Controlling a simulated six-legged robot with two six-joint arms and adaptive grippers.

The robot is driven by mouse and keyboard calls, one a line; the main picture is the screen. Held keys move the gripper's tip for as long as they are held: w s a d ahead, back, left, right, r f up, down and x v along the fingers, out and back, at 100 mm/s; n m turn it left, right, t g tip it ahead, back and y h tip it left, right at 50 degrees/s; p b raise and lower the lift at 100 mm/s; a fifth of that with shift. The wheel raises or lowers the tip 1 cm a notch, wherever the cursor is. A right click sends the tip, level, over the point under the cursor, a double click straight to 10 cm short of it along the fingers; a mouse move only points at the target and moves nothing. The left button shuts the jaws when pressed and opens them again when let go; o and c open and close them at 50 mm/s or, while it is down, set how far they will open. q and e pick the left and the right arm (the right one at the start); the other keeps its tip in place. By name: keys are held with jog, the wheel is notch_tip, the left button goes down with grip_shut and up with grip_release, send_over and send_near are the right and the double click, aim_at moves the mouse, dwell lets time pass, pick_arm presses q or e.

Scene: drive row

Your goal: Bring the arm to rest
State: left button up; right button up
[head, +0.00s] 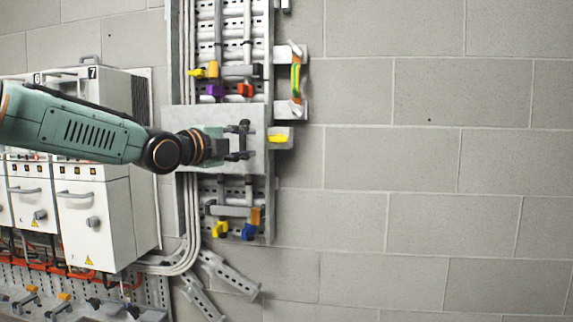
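My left arm comes in from the left in the head view. Its gripper (246,141) points right, in front of a plain grey plate (257,167) on the wall-mounted panel. The two dark fingers stand apart, one above the other, with nothing seen between them. I cannot tell whether the fingertips touch the plate. My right gripper is not in view.
White drive cabinets (95,215) stand at the left, partly behind my arm. Coloured clips (215,90) sit on the slotted panel above and below the plate. The block wall (430,150) at right is bare.

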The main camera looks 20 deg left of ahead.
pick_arm(q)
jog(key=s+d+f+n+g+b, duration=0.2)
jog(key=s+d+f+n+b, duration=0.3)
jog(key=f, duration=1)
jog(key=s+d+f+n+g+b, duration=0.1)
jog(key=d+f+n+g+b, duration=0.2)
jog(key=f+n, duration=0.85)
jog(key=s+d+f+n+g+b, duration=0.2)
jog(key=d+f, duration=0.3)
jog(key=f, duration=1.4)
jog(key=s+d+f+n+g+y+b, duration=0.15)
jog(key=s+f+b, duration=0.25)
jog(key=s+f, duration=0.6)
jog(key=s+d+f+n+g+b, duration=0.1)
jog(key=s+f+g+b, duration=0.3)
jog(key=f, duration=0.9)
jog(key=s+f+g+b, duration=0.2)
jog(key=s+f+b, duration=0.1)
jog(key=s+f, duration=0.6)
jog(key=s+f+g+y+b, duration=0.1)
jog(key=s+f+g+b, duration=0.2)
jog(key=s+f, duration=0.7)
jog(key=s+b, duration=0.1)
jog(key=s, duration=0.3)
jog(key=shift+s+d+m, duration=0.2)
jog(key=shift+d+m, duration=0.05)
jog(key=shift+m, duration=0.15)
